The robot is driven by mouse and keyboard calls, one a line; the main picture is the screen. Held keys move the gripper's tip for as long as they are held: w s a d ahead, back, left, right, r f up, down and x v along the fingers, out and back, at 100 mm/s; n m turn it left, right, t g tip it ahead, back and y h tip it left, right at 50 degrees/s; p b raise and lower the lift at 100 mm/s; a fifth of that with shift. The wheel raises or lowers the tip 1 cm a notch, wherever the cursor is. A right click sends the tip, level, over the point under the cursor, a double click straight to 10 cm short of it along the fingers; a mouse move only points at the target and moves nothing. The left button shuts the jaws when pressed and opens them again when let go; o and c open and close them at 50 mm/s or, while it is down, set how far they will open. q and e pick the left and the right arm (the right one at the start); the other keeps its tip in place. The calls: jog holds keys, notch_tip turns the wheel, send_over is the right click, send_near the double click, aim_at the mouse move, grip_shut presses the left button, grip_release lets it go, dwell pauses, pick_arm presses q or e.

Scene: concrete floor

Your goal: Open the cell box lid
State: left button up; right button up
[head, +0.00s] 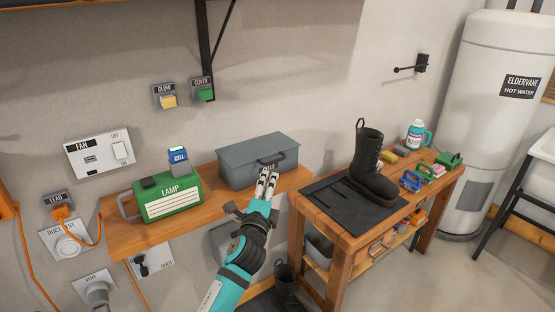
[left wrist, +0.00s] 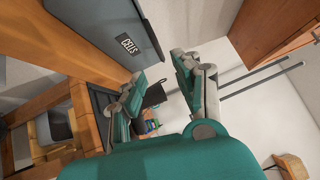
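The cell box (head: 250,160) is a grey metal case with a dark handle (head: 280,157) at its front, standing on the wooden shelf with its lid down. In the left wrist view the box (left wrist: 105,30) shows its CELLS label at the upper left. My left gripper (head: 267,178) is in front of the box, close to the handle, and partly covers the label. In the left wrist view its two fingers (left wrist: 160,78) stand apart with nothing seen between them. I cannot tell whether a fingertip touches the box. My right gripper is not in view.
A workbench (head: 320,210) to the right holds a boot (head: 368,165) and small coloured items. A bracket (head: 205,50) hangs above.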

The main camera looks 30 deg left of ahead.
aim_at(276, 161)
pick_arm(q)
jog(key=p+x, duration=0.1)
jog(key=x, duration=0.9)
jog(key=shift+w+a, duration=0.15)
jog(key=shift+w, duration=0.25)
grip_shut()
